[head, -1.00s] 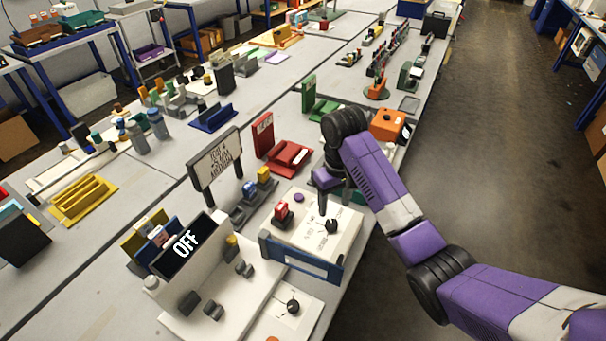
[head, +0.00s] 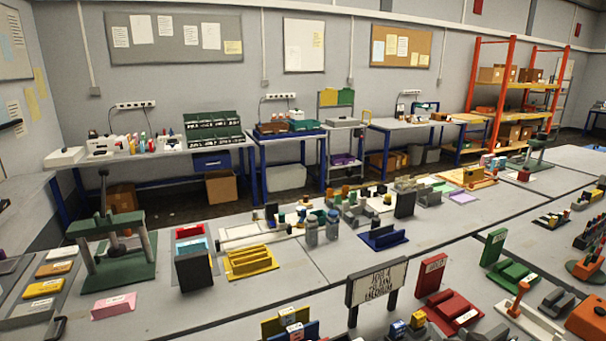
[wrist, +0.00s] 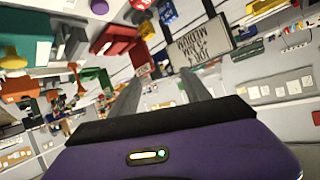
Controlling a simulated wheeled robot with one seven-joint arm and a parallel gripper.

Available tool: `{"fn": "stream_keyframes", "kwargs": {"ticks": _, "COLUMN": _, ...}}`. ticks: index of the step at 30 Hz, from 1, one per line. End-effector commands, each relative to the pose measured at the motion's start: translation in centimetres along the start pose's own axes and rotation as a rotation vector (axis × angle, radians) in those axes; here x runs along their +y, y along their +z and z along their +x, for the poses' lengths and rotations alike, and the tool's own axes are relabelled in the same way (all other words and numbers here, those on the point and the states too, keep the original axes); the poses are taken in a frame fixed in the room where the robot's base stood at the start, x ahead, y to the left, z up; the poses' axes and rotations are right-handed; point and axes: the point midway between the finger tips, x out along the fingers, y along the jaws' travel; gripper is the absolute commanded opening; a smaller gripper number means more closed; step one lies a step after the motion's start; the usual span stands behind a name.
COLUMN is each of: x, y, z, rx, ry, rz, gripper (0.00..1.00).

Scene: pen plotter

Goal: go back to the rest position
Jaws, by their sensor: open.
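My gripper (wrist: 165,78) shows in the wrist view, with its purple body across the bottom. Its two grey fingers stand apart, with nothing held between them. My arm and gripper are outside the head view. The job sign (head: 377,283), a white board with black lettering, stands at the lower middle of the head view. It also shows at the top right of the wrist view (wrist: 203,42), tilted. The pen plotter is not in the head view, and I cannot make it out in the wrist view.
A red stand (head: 447,291) and a green stand (head: 508,258) are right of the sign. A yellow rack (head: 250,260), a blue holder (head: 383,236) and a green press (head: 118,249) are on the grey tables. Orange shelving (head: 507,85) stands at the back right.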

Motion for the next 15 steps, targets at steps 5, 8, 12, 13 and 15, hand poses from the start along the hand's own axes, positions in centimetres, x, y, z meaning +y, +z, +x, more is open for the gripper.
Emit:
{"fn": "stream_keyframes", "kwargs": {"ticks": 5, "x": -3.1, "y": 2.6, "z": -4.4, "rx": 0.170, "ry": -0.016, "rz": 0.046, "gripper": 0.56}}
{"fn": "stream_keyframes", "kwargs": {"ticks": 8, "x": -4.1, "y": 4.1, "z": -7.5, "rx": 0.247, "ry": -0.012, "rz": 0.060, "gripper": 0.56}}
{"fn": "stream_keyframes", "kwargs": {"ticks": 12, "x": -5.1, "y": 6.2, "z": -12.2, "rx": 0.331, "ry": -0.005, "rz": 0.066, "gripper": 0.56}}
{"fn": "stream_keyframes", "kwargs": {"ticks": 13, "x": -5.2, "y": 6.6, "z": -13.3, "rx": 0.347, "ry": -0.003, "rz": 0.065, "gripper": 0.56}}
{"fn": "stream_keyframes", "kwargs": {"ticks": 15, "x": -5.5, "y": 7.6, "z": -15.9, "rx": 0.379, "ry": 0.001, "rz": 0.060, "gripper": 0.56}}
